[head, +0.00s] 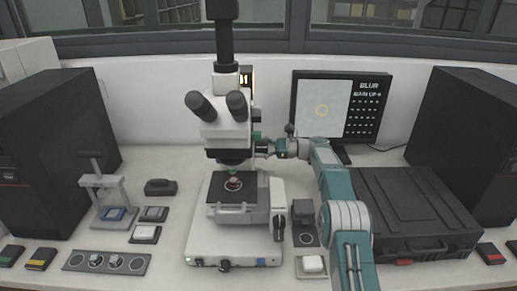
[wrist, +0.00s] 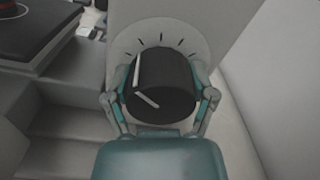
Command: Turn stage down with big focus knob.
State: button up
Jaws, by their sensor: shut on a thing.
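The big focus knob (wrist: 158,88) is a thick black cylinder with white marks on it, on the side of the pale microscope body, in front of a dial ring with tick marks. My gripper (wrist: 160,100) is shut on it, one finger on each side. In the head view my gripper (head: 264,149) is at the right side of the microscope (head: 226,130), below the eyepieces; the knob is hard to make out there. The black stage (head: 219,186) sits below the objective with a small pinkish sample (head: 233,183) on it. It also shows in the wrist view (wrist: 48,30).
A monitor (head: 340,108) behind reads "BLUR" and shows a yellow circle. A black case (head: 405,210) lies right of my arm. A small hand press (head: 103,187) and several small blocks stand at left. Dark cabinets (head: 58,125) flank the bench.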

jog(key=n, duration=0.5)
jog(key=shift+d, duration=0.3)
jog(key=n, duration=0.5)
jog(key=shift+f, duration=0.2)
jog(key=shift+n, duration=0.3)
jog(key=shift+f, duration=0.1)
jog(key=o, duration=1)
jog(key=shift+o, duration=0.2)
jog(key=shift+s+d, duration=0.1)
jog(key=shift+d, duration=0.25)
jog(key=shift+a, duration=0.2)
